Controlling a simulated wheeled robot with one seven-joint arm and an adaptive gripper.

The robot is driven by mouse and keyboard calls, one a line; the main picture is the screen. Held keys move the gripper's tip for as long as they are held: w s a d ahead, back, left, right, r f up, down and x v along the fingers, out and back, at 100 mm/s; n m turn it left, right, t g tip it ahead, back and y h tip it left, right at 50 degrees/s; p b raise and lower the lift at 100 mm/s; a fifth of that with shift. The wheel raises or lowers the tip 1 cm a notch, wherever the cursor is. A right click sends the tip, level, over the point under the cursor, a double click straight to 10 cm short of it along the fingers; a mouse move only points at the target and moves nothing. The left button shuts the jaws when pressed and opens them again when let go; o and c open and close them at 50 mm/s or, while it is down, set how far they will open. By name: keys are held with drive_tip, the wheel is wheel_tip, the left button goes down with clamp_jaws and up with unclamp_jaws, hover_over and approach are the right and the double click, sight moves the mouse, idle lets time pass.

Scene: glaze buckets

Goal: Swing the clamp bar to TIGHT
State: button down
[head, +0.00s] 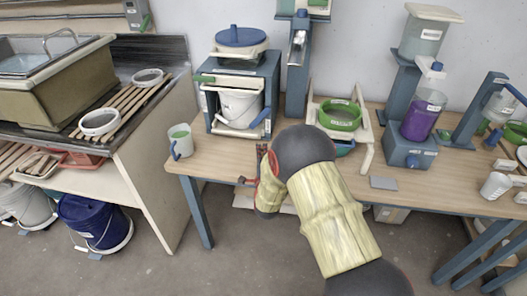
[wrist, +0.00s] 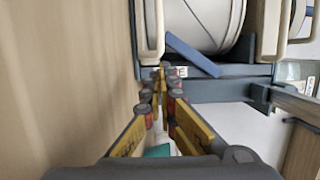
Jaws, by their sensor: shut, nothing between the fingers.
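A blue bar, which looks like the clamp bar (wrist: 192,55), lies slanted across the front of a blue-grey stand, below a white bucket (wrist: 203,22). In the head view the blue bar (head: 259,118) shows at the lower right of the stand (head: 270,80), beside the white bucket (head: 238,106). A small white label (wrist: 180,71) sits under the bar; I cannot read it. My gripper (wrist: 163,72) is shut and empty, its tips close to the label and the bar's left part. I cannot tell whether they touch the bar. In the head view my arm partly hides the gripper (head: 262,150).
A white mug (head: 180,141) stands on the wooden table (head: 215,160) left of the stand. A green bowl (head: 340,115) sits on a cream rack to the right. A purple-filled container (head: 421,116) stands farther right. A grey plate (head: 383,183) lies near the table's front edge.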

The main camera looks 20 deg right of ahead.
drive_tip(key=shift+s, duration=0.15)
drive_tip(key=shift+f, duration=0.1)
drive_tip(key=a+r+n+g+y, duration=0.25)
drive_tip(key=a+r+n, duration=0.25)
drive_tip(key=r, duration=0.4)
drive_tip(key=s+a+r+n+g+y, duration=0.25)
drive_tip(key=s+a+r+n, duration=0.35)
drive_tip(key=s, duration=0.3)
drive_tip(key=s+r+n+g, duration=0.1)
drive_tip(key=s+n+g, duration=0.1)
drive_tip(key=s, duration=0.9)
drive_tip(key=s+a+r+n+g, duration=0.1)
drive_tip(key=s+n, duration=0.4)
drive_tip(key=s, duration=0.6)
drive_tip(key=s+a+r+n+g+y, duration=0.1)
drive_tip(key=s+r+n+g, duration=0.1)
drive_tip(key=s, duration=0.9)
drive_tip(key=shift+n+g, duration=0.7)
drive_tip(key=shift+n, duration=0.3)
